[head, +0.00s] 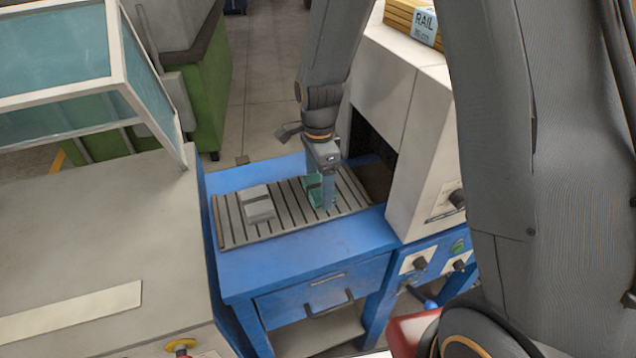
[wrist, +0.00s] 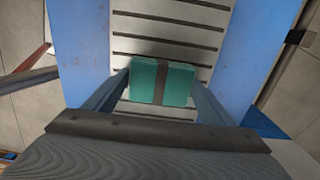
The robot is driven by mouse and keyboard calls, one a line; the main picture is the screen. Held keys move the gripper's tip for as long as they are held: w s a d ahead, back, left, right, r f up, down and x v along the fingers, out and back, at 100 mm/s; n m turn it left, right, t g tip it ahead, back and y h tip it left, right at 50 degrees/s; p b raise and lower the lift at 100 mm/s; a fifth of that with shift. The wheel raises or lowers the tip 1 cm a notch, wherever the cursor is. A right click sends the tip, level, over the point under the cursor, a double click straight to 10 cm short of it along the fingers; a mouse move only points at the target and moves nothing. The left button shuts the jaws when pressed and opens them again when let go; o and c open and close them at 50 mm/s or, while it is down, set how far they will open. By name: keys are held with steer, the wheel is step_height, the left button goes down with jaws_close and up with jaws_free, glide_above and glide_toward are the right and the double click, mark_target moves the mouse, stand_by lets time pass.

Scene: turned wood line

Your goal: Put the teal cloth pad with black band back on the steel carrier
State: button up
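The teal cloth pad with its black band (wrist: 178,83) lies between the two fingers of my gripper (wrist: 161,84) in the wrist view. The fingers meet its left and right sides with no visible gap. In the head view the pad (head: 313,190) is low over the right part of a grey slatted bed (head: 285,215), partly covered by a finger of my gripper (head: 322,197). I cannot tell whether it touches the slats.
A grey block (head: 258,205) stands on the slatted bed, left of the pad. The bed is on a blue table (head: 300,258) with a drawer. A pale machine housing (head: 415,150) with a dark opening stands close on the right. A grey bench (head: 100,250) is at the left.

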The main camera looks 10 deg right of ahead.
mark_target(318, 185)
steer(key=shift+o, duration=1.2)
steer(key=shift+r, duration=0.15)
step_height(318, 185, up, 12)
steer(key=b, duration=0.3)
steer(key=shift+a, duration=0.1)
